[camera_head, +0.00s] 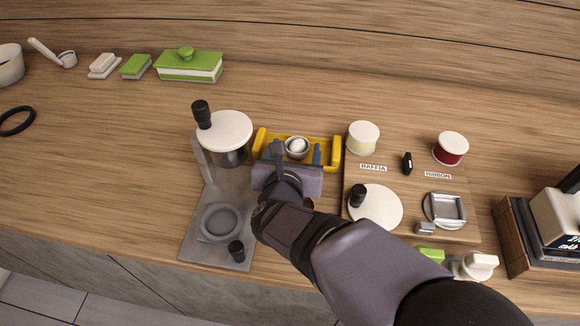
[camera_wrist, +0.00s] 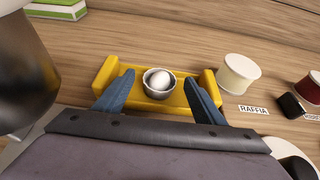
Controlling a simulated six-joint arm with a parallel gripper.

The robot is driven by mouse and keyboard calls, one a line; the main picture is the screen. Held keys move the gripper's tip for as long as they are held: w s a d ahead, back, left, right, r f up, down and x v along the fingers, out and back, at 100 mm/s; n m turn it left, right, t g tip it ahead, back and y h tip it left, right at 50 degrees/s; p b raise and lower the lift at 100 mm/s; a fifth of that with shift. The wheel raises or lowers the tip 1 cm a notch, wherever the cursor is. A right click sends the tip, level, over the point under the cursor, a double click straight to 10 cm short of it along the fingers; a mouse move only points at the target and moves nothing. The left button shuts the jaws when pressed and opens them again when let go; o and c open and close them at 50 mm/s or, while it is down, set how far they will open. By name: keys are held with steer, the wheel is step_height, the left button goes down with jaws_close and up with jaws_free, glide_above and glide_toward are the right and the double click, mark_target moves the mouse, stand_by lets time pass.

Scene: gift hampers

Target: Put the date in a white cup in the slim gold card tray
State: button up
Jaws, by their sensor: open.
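The gold card tray (camera_head: 337,150) is a slim yellow tray with raised ends, in the middle of the counter. It also shows in the wrist view (camera_wrist: 104,76). A small pale cup (camera_wrist: 160,94) with a smooth white rounded piece (camera_wrist: 159,78) in it, seemingly the date in its cup, is upright at the tray's middle, within its outline. My gripper (camera_head: 297,152) is open, with one blue finger on each side of the cup. Gaps show between the fingers and the cup in the wrist view. The cup's base and the tray's near side are partly hidden.
A grey stand with a white-topped container (camera_head: 226,132) is close on the left. On the right, a board (camera_head: 393,180) holds a cream raffia spool (camera_head: 363,138), a red ribbon spool (camera_head: 450,149) and a white disc (camera_head: 376,209). Green-lidded box (camera_head: 189,66) stands at the back; the left counter is mostly clear.

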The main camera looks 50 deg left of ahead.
steer(key=b+v, duration=0.1)
steer(key=v, duration=0.9)
steer(key=shift+s+d, duration=0.15)
steer(key=shift+d, duration=0.05)
